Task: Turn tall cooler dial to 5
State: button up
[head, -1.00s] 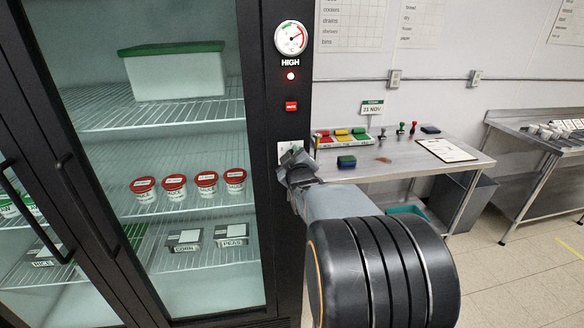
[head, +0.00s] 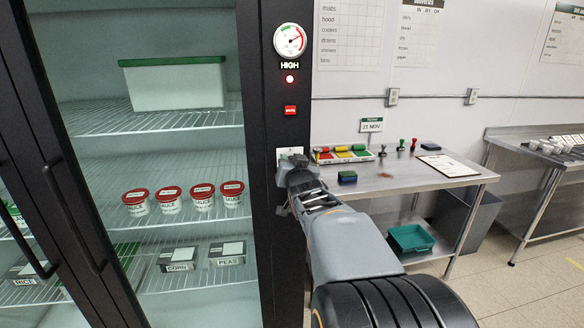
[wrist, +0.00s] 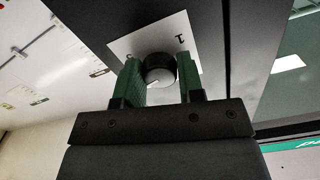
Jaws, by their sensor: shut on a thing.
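The tall cooler (head: 262,215) is a black-framed cabinet with glass doors. Its dial is a round dark knob (wrist: 159,70) on a white plate (wrist: 124,42) on the frame; a "1" shows on the plate in the wrist view. The plate's top edge also shows in the head view (head: 291,151), where my gripper hides the knob. My gripper (wrist: 160,80) has its two green-padded fingers on either side of the knob, shut on it. A light pointer mark on the knob is visible, but the number it faces cannot be read.
Above the dial are a round gauge (head: 290,41) over the word HIGH, a lit red light (head: 290,79) and a red button (head: 290,110). A steel table (head: 400,174) with stamps and colored pads stands right of the cooler. A teal bin (head: 411,238) is beneath it.

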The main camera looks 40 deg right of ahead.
jog(key=shift+f+m+p, duration=0.15)
jog(key=shift+m+p, duration=0.05)
jog(key=shift+m, duration=2.1)
jog(key=shift+f+m+p, duration=0.1)
jog(key=shift+m+p, duration=0.05)
jog(key=shift+m, duration=2.15)
jog(key=o, duration=0.9)
jog(key=shift+r, duration=0.1)
